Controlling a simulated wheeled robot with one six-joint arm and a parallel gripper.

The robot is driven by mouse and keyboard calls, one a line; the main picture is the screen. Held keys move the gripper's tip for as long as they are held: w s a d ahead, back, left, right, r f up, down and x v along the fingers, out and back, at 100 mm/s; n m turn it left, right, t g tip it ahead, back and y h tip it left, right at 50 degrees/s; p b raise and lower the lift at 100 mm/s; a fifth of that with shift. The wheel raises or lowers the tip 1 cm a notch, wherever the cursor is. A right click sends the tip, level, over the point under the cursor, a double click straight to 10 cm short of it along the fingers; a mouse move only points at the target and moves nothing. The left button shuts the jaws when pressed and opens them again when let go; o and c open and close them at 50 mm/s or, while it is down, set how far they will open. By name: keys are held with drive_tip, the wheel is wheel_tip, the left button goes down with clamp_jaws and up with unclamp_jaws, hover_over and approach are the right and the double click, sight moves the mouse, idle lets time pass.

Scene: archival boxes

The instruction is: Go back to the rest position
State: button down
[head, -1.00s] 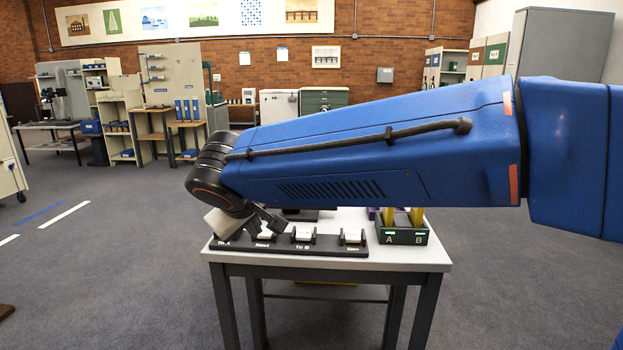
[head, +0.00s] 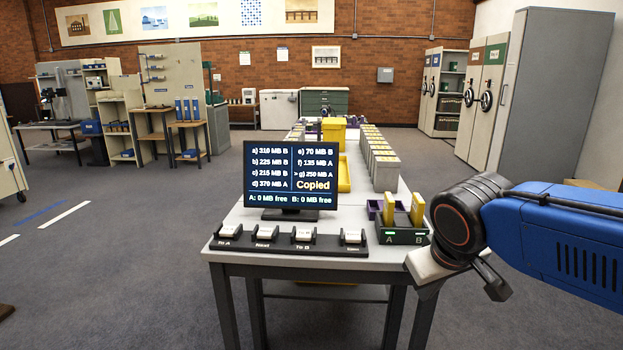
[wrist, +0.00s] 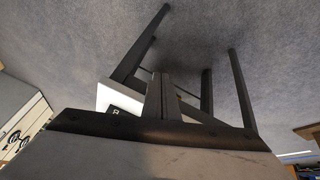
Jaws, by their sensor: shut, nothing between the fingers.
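My gripper (head: 494,286) hangs below my dark wrist joint, in the air beside the table's front right corner in the head view. It is apart from the table and carries nothing. In the wrist view the fingers (wrist: 159,95) are together, pointing toward the table legs and grey floor. The table (head: 385,266) bears a monitor (head: 290,175) reading "Copied", with 0 MB free for A and B. A black bar (head: 290,248) with several white-topped keys lies before it. A dark dock (head: 403,237) marked A and B holds two yellow upright pieces.
Behind the monitor stand a yellow bin (head: 334,130) and a row of grey boxes (head: 384,165) with yellow tops. Tall cabinets (head: 491,104) stand at the right back. Open grey carpet (head: 130,240) lies left of the table.

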drive_tip(key=s+d+f+m, duration=0.3)
drive_tip(key=s+d+f, duration=0.3)
drive_tip(key=s, duration=0.5)
drive_tip(key=shift+d+f+y, duration=0.15)
drive_tip(key=shift+f+y, duration=0.25)
drive_tip(key=shift+f, duration=0.05)
